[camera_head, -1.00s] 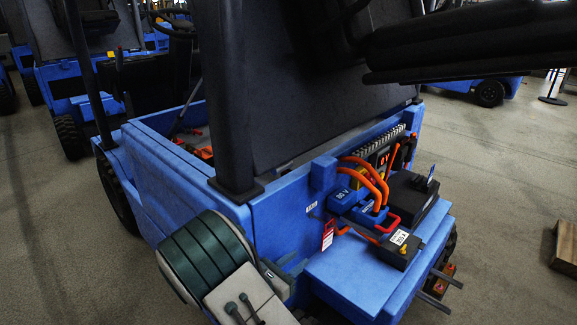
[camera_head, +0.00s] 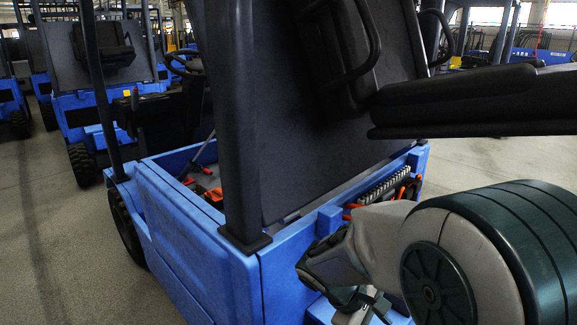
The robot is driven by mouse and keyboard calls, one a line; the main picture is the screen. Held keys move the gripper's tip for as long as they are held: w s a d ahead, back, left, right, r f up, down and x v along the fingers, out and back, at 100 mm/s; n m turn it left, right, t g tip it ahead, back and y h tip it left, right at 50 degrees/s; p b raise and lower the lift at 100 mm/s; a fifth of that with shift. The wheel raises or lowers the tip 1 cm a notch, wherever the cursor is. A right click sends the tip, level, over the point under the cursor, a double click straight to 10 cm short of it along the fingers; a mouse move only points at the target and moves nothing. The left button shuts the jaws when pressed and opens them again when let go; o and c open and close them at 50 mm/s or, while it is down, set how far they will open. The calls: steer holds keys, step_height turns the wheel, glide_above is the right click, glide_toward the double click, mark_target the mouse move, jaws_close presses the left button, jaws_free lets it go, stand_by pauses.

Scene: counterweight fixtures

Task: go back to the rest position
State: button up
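My arm fills the lower right of the head view, with a large joint banded in dark green and pale grey. Its far end, with a dark wrist part and my gripper (camera_head: 360,303), hangs in front of the blue vehicle's (camera_head: 205,255) near corner. The fingers are small, dark and partly cut off by the bottom edge, so I cannot tell whether they are open or shut. I see nothing held. The vehicle's rear ledge with its battery gear is mostly hidden behind my arm; a toothed black strip (camera_head: 385,187) and bits of orange cable show above it.
A black post (camera_head: 237,130) and a dark panel (camera_head: 325,130) rise from the vehicle. A padded black arm (camera_head: 470,105) juts in at the upper right. Other blue vehicles (camera_head: 95,110) stand at the back left. Bare floor (camera_head: 60,240) lies at the lower left.

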steer(key=s+a+r+m+t+y+p, duration=0.3)
steer(key=s+r+m+y, duration=0.4)
steer(key=r, duration=0.4)
steer(key=shift+s+r+m+y+p, duration=0.35)
steer(key=shift+s+m+p, duration=0.4)
steer(key=shift+m, duration=0.45)
